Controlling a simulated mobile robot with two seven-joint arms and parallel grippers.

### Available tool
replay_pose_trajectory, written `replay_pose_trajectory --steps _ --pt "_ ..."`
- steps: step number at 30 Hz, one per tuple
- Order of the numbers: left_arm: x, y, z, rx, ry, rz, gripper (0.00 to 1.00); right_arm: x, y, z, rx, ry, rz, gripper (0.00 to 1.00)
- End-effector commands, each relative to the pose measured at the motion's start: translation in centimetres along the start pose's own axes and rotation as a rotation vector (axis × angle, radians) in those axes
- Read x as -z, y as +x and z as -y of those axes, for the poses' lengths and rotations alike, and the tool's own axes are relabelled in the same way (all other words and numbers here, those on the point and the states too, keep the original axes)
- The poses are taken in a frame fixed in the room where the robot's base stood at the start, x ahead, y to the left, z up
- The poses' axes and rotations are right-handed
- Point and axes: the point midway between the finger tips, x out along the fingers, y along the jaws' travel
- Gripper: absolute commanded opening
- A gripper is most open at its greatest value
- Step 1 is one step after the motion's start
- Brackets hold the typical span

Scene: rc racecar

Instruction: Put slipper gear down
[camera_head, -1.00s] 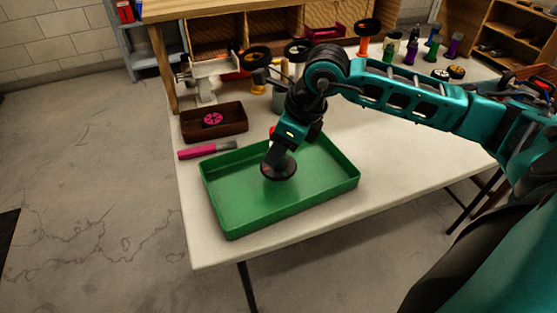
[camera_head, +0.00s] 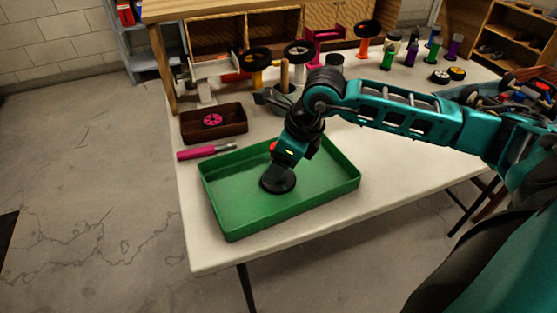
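My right gripper (camera_head: 283,164) points down onto the disc from above. Its fingertips are largely hidden, but the disc has moved with it, so it appears shut on the gear. My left gripper is not in view.
A brown tray (camera_head: 232,130) with a pink wheel (camera_head: 212,120) stands behind the green tray. A pink-handled tool (camera_head: 198,153) lies between them. Wheels and coloured parts stand along the table's back. The table front right (camera_head: 400,170) is clear.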

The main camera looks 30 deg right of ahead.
Motion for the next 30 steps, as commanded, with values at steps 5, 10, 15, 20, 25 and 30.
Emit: replay_pose_trajectory --steps 5,10,15,20,25,30 --pt "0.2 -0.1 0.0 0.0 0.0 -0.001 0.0 -0.1 -0.2 0.0 0.0 0.0 0.0 0.64" --pt "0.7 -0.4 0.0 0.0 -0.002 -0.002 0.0 -0.2 -2.0 0.1 0.003 -0.001 0.001 0.64" --pt "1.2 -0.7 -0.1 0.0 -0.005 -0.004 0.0 -0.2 -5.7 0.1 0.006 -0.002 0.0 0.64" --pt "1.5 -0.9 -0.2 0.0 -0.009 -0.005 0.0 -0.1 -9.1 0.1 0.004 0.0 0.0 0.64" --pt "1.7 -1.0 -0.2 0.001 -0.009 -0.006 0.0 -0.1 -11.4 0.1 0.003 0.0 0.0 0.64" --pt "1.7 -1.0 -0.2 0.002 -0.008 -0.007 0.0 -0.1 -12.3 0.0 0.001 0.0 -0.001 0.64"
